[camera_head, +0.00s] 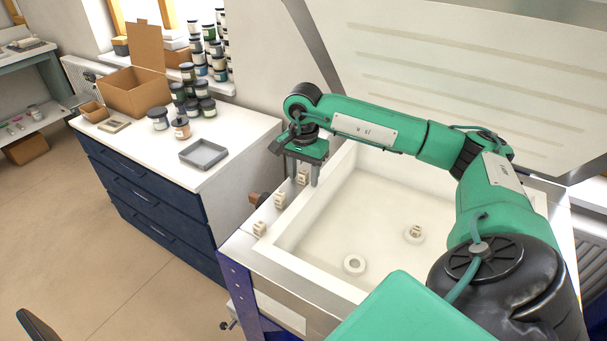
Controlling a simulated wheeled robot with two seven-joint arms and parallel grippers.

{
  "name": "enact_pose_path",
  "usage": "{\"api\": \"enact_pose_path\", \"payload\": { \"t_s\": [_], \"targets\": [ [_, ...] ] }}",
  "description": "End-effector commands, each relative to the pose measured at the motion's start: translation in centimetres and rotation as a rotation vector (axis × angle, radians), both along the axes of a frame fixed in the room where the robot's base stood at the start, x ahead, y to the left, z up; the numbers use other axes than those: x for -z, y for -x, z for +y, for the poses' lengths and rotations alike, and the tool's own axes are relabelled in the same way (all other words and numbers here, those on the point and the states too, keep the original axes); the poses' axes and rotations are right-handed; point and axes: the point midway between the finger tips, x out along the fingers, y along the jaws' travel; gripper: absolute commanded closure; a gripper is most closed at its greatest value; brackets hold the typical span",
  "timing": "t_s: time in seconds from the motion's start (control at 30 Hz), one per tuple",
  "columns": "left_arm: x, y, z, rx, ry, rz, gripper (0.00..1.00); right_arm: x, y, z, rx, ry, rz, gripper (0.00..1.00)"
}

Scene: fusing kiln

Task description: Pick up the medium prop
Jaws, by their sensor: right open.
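Three small cream props stand in a row on the kiln's left rim: a near one (259,229), a middle one (280,200) and a far one (303,178). They look alike in size, so I cannot tell which is the medium one. My right gripper (304,174) points down over the rim, open, with its fingers on either side of the far prop as seen here. I cannot tell whether they touch it. My left gripper is not in view.
The open kiln (350,210) has a pale floor with a ring-shaped piece (354,264) and a small notched piece (414,234). Its raised lid (460,70) stands behind my right arm. A drawer cabinet (150,205) at left holds a grey tray (204,154), jars and a cardboard box (135,92).

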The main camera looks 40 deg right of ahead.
Motion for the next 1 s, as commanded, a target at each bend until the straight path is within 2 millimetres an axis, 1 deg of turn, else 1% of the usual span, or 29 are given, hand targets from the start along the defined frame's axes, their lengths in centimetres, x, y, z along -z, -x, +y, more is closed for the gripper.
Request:
{"api": "enact_pose_path", "payload": {
  "t_s": [0.13, 0.17, 0.3, 0.37, 0.4, 0.63, 0.73, 0.87, 1.0],
  "targets": [
    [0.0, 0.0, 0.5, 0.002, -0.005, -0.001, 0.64, 0.0, 0.0, 0.0, 0.0, 0.0, -0.001, 0.55],
    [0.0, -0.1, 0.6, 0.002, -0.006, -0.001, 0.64, 0.0, 0.0, 0.0, 0.0, 0.0, -0.001, 0.56],
    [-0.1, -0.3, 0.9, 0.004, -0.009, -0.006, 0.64, 0.0, 0.0, 0.0, 0.0, 0.0, -0.001, 0.84],
    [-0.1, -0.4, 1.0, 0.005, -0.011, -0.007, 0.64, 0.0, 0.0, 0.0, 0.0, 0.0, -0.001, 0.96],
    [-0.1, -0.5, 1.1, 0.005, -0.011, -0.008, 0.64, 0.0, 0.0, 0.0, 0.0, 0.0, -0.001, 1.0],
    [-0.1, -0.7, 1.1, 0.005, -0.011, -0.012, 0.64, -0.1, 0.0, 0.0, 0.0, 0.0, -0.001, 1.0],
    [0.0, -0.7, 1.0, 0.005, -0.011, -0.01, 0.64, -0.6, -0.1, 0.0, 0.0, 0.0, -0.003, 1.0],
    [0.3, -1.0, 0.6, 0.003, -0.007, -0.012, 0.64, -2.6, -0.1, 0.0, 0.0, -0.001, -0.007, 1.0],
    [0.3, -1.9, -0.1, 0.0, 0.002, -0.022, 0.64, -5.4, -0.1, 0.0, 0.0, -0.001, -0.007, 1.0]
  ]
}}
